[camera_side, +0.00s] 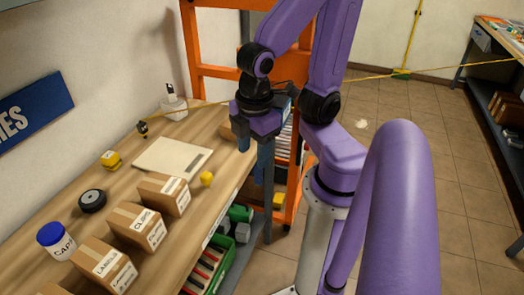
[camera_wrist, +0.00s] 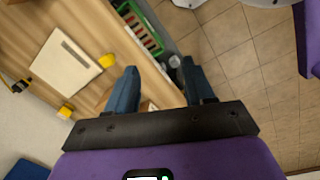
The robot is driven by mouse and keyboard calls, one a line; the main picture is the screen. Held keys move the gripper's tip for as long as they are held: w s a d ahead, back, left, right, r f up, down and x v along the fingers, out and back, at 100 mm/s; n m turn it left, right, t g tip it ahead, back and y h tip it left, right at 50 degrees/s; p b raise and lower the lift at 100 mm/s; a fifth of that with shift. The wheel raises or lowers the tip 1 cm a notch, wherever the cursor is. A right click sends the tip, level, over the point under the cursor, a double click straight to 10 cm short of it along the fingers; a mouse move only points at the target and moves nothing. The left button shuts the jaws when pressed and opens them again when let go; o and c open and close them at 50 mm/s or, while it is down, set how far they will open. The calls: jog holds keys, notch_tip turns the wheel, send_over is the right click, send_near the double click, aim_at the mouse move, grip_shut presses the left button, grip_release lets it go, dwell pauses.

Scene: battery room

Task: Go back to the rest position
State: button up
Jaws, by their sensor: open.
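My gripper (camera_side: 254,155) is open, with its two blue fingers apart and pointing down. In the side view it hangs near the right edge of the wooden workbench (camera_side: 195,222). In the wrist view my gripper (camera_wrist: 160,78) has nothing between its fingers. Floor tiles and the bench edge show below it. I cannot tell its exact height above the bench.
Cardboard boxes, one marked CLIPS (camera_side: 136,228), a jar of caps (camera_side: 55,240), a black roll (camera_side: 92,201), a white board (camera_side: 172,158) and a yellow ball (camera_side: 207,178) stand on the bench. An orange frame (camera_side: 191,45) rises behind. A green crate (camera_side: 216,270) sits below the bench edge.

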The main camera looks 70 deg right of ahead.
jog(key=shift+s+a+r+y, duration=0.1)
jog(key=shift+s+a+y, duration=0.2)
jog(key=shift+s, duration=0.3)
jog(key=shift+s+a+r+y, duration=0.1)
jog(key=shift+s+a+y, duration=0.2)
jog(key=shift+s, duration=0.25)
